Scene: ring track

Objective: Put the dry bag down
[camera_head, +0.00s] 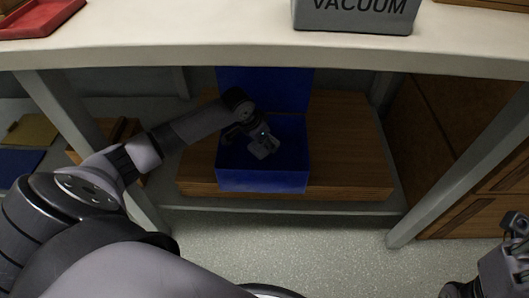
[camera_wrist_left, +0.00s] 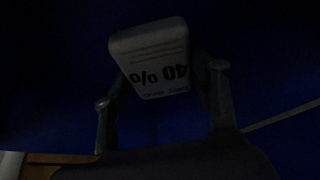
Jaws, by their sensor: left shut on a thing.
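The dry bag is a small pale block with "40 %" printed on it, upside down in the left wrist view (camera_wrist_left: 150,62). In the head view the dry bag (camera_head: 263,149) is small and partly covered by my fingers. My left gripper (camera_head: 257,138) is shut on it, and in the left wrist view one finger of my gripper (camera_wrist_left: 163,88) lies on each side. The gripper and bag are inside the open blue box (camera_head: 262,181). Whether the bag touches the box floor cannot be told. My right gripper (camera_head: 513,228) is at the right edge, partly cut off.
The blue box stands on a wooden board (camera_head: 345,165) on a low shelf under a pale worktop (camera_head: 200,38). Its lid stands up behind it. A grey "VACUUM" block (camera_head: 355,15) and a red tray (camera_head: 38,17) are on the worktop. Table legs flank the opening.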

